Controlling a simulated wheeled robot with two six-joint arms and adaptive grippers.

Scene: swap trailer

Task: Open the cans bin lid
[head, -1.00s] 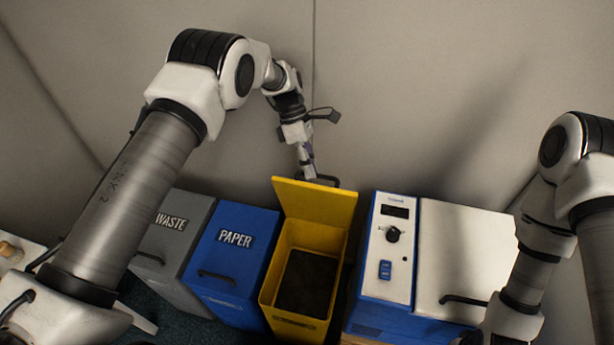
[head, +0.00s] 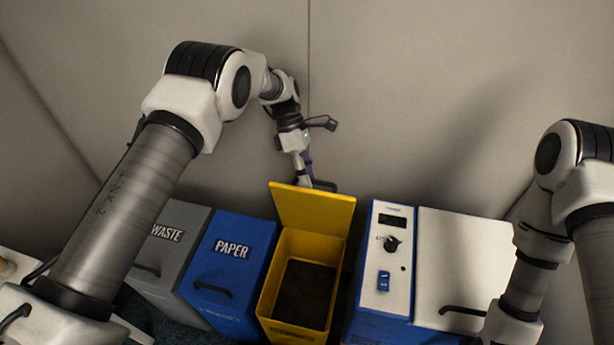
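The yellow bin (head: 264,290) stands open between the blue paper bin and the blue and white machine. Its yellow lid (head: 312,209) is swung up and back, standing close to upright at the rear edge. The dark inside of the bin shows. My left gripper (head: 312,184) is behind the lid's top edge, beside the dark lid handle (head: 325,185). Its fingertips are partly hidden by the lid, and I cannot tell if they are shut on the handle. My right arm is at the right edge; its gripper is out of the picture.
The grey waste bin (head: 170,255) and the blue paper bin (head: 232,262) stand shut to the left. The blue and white machine (head: 388,262) with a knob, and its white door (head: 462,250), stand to the right. A plain wall (head: 420,90) is close behind.

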